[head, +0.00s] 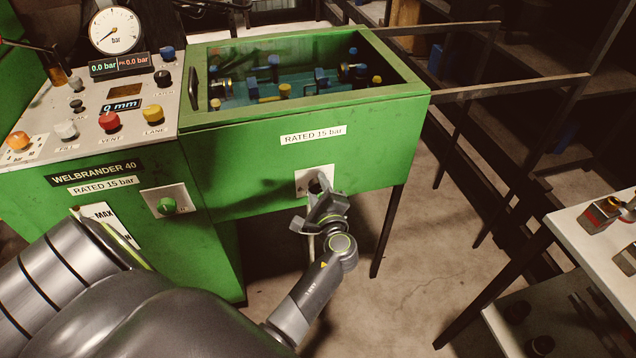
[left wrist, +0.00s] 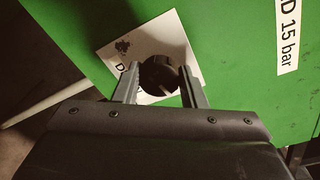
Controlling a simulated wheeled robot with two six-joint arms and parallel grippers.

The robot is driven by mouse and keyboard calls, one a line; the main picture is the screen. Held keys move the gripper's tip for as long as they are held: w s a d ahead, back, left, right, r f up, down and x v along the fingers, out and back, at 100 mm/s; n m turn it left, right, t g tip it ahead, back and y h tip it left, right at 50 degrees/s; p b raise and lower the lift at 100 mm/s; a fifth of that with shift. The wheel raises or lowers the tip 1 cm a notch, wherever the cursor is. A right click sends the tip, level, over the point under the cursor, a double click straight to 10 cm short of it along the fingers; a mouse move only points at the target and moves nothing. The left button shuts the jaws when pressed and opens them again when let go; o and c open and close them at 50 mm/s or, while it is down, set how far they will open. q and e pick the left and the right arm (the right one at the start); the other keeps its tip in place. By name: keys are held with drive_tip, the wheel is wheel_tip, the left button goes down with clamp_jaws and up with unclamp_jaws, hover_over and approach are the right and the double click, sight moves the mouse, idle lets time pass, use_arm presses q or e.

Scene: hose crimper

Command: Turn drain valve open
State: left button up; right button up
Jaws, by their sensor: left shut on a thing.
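The drain valve is a round dark knob (left wrist: 158,75) on a pale square plate, seen in the left wrist view. Its plate (head: 302,183) shows in the head view on the front of the green tank, below the right "RATED 15 bar" label. My left gripper (head: 318,190) reaches the plate from below. In the left wrist view the left gripper (left wrist: 159,80) has one finger on each side of the knob, shut on it. The gripper covers much of the knob in the head view. My right gripper is not in view.
The green machine (head: 250,165) has an open-topped tank with fittings inside. A control panel (head: 110,95) with a gauge and coloured knobs stands at left. A green knob (head: 166,206) sits on another plate. A white bench (head: 590,230) is at right, with floor between.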

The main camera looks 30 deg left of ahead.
use_arm(q)
drive_tip(key=shift+m+p, duration=0.75)
drive_tip(key=shift+m, duration=0.35)
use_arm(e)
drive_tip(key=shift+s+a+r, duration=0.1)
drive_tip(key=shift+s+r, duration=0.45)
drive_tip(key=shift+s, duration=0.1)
use_arm(q)
drive_tip(key=o, duration=1)
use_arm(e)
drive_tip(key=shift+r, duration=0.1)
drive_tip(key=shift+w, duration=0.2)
